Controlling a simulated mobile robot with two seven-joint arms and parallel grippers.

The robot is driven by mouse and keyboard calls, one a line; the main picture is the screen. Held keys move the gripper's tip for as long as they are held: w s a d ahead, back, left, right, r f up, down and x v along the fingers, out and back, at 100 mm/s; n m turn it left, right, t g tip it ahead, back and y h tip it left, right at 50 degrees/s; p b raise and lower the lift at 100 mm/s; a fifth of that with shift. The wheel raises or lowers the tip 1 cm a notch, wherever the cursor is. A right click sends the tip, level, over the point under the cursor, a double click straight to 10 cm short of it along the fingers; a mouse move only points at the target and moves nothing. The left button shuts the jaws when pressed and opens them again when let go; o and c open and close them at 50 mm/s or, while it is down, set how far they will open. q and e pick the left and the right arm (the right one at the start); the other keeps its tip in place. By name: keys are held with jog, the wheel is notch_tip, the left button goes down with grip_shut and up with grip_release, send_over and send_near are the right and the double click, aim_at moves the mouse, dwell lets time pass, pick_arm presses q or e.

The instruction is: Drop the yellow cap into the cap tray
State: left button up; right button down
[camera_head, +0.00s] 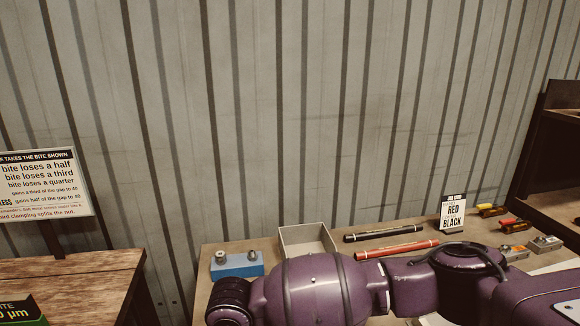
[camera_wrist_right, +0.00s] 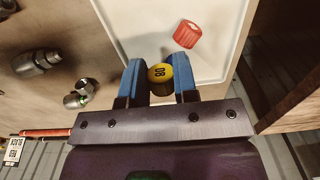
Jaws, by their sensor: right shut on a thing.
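My right gripper (camera_wrist_right: 157,78) is shut on the yellow cap (camera_wrist_right: 161,74), which sits between its two blue fingers in the right wrist view. The cap has a dark marking on its top. Below it is a pale, shallow tray (camera_wrist_right: 220,20) with a raised rim, and a red cap (camera_wrist_right: 187,34) lies in it. The yellow cap appears over the tray near its rim; its height above the floor is hard to tell. In the head view neither gripper shows, and a purple arm of mine hides much of the bench.
Two metal fittings (camera_wrist_right: 37,62) (camera_wrist_right: 79,95) lie beside the tray. The bench also holds a blue block (camera_head: 237,263), an open box (camera_head: 306,240), a black hose (camera_head: 390,230), a red hose (camera_head: 398,248) and a RED BLACK sign (camera_head: 453,213). A dark shelf (camera_head: 553,150) stands at the right.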

jog(key=c, duration=0.8)
grip_release()
notch_tip(320, 180, up, 11)
jog(key=shift+p, duration=0.3)
jog(key=shift+f, duration=0.1)
